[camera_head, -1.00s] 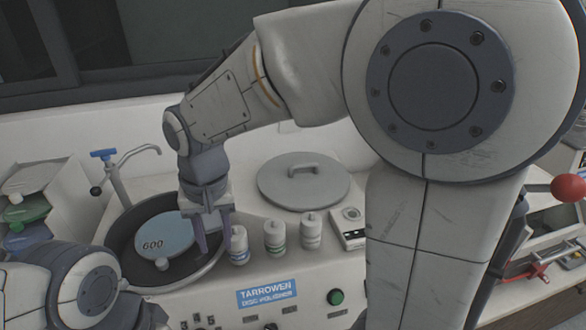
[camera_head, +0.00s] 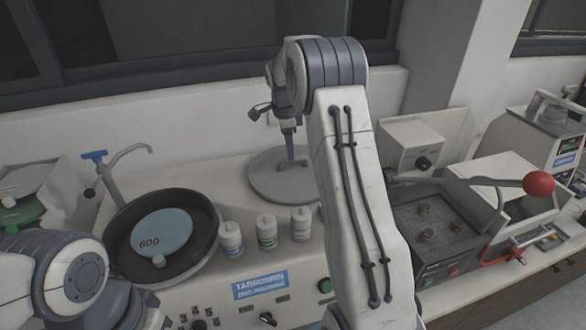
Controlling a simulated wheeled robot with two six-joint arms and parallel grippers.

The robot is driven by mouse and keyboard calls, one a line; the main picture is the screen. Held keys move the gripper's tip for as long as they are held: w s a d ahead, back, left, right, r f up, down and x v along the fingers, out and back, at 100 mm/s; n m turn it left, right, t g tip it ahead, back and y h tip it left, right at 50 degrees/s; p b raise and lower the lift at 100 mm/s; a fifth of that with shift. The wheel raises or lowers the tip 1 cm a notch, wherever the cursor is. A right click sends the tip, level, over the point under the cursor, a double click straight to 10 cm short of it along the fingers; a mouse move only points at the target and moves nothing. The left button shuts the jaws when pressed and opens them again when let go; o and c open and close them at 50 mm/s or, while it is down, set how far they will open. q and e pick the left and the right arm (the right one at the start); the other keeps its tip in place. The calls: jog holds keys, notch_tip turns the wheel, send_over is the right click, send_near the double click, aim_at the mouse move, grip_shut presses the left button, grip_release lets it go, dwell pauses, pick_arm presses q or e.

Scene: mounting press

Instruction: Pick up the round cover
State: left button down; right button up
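The round cover (camera_head: 262,182) is a flat grey disc with a handle on top. It lies on the white bench top of the disc polisher, right of the black polishing bowl (camera_head: 203,256). My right gripper (camera_head: 291,158) is over the cover, pointing down near its handle. My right arm hides the cover's right edge, and the fingers are too small and partly covered to show whether they are open or shut. My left arm is at the lower left; its gripper is not clearly visible.
Several small bottles (camera_head: 267,232) stand in front of the cover. A blue disc marked 600 (camera_head: 160,230) lies in the bowl, beside a tap (camera_head: 118,178). A press with a red-knobbed lever (camera_head: 538,184) is at the right. The wall rises close behind the cover.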

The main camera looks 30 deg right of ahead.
aim_at(293, 165)
jog(key=f+p, duration=0.1)
jog(key=f, duration=0.1)
jog(key=d+f+p, duration=0.1)
jog(key=f+p, duration=0.1)
jog(key=shift+w+d, duration=0.15)
jog(key=shift+d, duration=0.05)
jog(key=shift+w+f, duration=0.1)
jog(key=shift+f, duration=0.45)
grip_shut()
jog(key=shift+r, duration=0.1)
dwell(0.7)
